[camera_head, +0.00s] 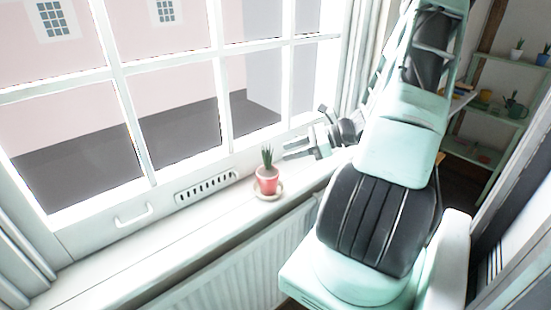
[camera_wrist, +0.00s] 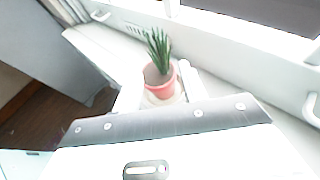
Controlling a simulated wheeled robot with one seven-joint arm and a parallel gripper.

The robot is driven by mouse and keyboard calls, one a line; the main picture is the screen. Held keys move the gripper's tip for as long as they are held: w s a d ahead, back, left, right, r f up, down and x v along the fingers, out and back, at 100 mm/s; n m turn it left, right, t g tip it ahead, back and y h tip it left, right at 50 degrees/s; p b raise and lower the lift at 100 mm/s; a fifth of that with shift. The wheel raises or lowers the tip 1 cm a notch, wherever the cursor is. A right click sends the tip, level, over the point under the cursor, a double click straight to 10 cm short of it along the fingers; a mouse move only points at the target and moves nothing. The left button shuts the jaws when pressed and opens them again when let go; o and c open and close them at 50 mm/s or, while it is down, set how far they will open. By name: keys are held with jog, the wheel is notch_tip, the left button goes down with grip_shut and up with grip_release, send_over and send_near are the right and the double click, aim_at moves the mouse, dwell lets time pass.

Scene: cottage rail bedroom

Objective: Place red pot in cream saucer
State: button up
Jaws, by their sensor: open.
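The red pot (camera_head: 267,184) holds a spiky green plant and stands upright on the white windowsill. A cream saucer (camera_head: 257,195) shows under the pot, and the pot appears to sit in it. My gripper (camera_head: 288,151) is open and empty, just right of the plant and apart from it in the head view. In the wrist view the red pot (camera_wrist: 157,88) shows ahead, between the two pale fingers. There the cream saucer (camera_wrist: 178,99) shows partly below the pot; the rest is hidden by the pot and my gripper.
The window with white bars rises behind the sill. A vent slot (camera_head: 207,187) and a white handle (camera_head: 134,216) are left of the pot. A radiator (camera_head: 235,262) is below the sill. Green shelves (camera_head: 487,112) with small pots stand at the right. The sill's left part is clear.

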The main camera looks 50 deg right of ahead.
jog(key=shift+v, duration=1.25)
